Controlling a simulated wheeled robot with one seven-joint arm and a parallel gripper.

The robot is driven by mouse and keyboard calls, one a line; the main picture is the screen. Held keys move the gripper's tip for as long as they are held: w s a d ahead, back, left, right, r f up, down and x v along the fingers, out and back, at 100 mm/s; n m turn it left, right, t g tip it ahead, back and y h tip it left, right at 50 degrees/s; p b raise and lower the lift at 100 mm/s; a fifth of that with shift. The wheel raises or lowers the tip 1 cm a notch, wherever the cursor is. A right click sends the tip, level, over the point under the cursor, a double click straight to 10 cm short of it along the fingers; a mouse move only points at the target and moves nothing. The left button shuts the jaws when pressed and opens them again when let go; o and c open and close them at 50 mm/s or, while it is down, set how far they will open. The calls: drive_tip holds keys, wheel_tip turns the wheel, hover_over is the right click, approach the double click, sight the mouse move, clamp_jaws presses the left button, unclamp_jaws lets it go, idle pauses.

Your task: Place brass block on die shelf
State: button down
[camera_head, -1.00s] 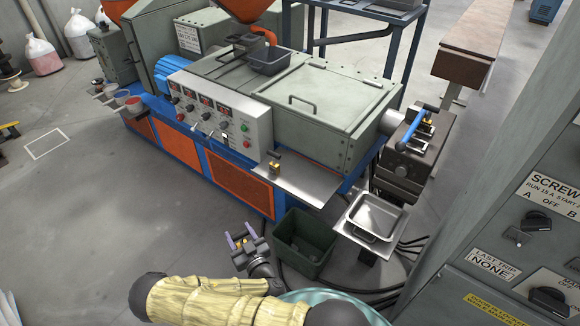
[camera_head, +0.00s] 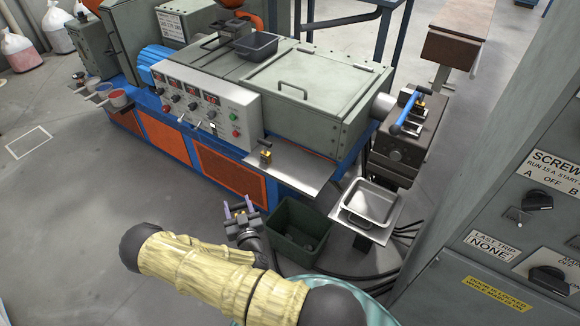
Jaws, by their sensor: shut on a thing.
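My gripper (camera_head: 240,209) is at the lower middle, to the left of the green bin, with its pale purple fingertips pointing up and away from me. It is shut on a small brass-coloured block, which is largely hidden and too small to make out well. A flat metal shelf (camera_head: 298,172) juts from the front of the machine, above and to the right of my gripper. A small brass block with a dark top (camera_head: 265,157) stands near its left end. My gripper is apart from the shelf.
A green bin (camera_head: 284,238) stands on the floor right of my gripper. A metal tray (camera_head: 370,203) stands beyond it, below the die head (camera_head: 405,145) with its blue handle (camera_head: 408,112). A grey control cabinet (camera_head: 470,235) closes the right side.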

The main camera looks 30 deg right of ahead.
drive_tip(key=w+d+r+m+g+h+b, duration=0.2)
drive_tip(key=d+m+h+b, duration=0.15)
drive_tip(key=d, duration=0.45)
drive_tip(key=w+d+r+m+g+h+b, duration=0.25)
drive_tip(key=d+h, duration=0.25)
drive_tip(key=d, duration=0.3)
drive_tip(key=s+d+r+m+g+h+b, duration=0.1)
drive_tip(key=d+r+g+b, duration=0.1)
drive_tip(key=d+r, duration=0.2)
drive_tip(key=s+d+r+m+g+h+b, duration=0.1)
drive_tip(key=d+r, duration=0.3)
drive_tip(key=d, duration=0.5)
drive_tip(key=shift+m+g+h+b, duration=0.35)
drive_tip(key=shift+m+g+b, duration=0.25)
drive_tip(key=shift+g+b, duration=0.05)
drive_tip(key=shift+s+f, duration=0.1)
wheel_tip(320, 180, down, 6)
drive_tip(key=shift+f, duration=0.2)
drive_tip(key=shift+f, duration=1.8)
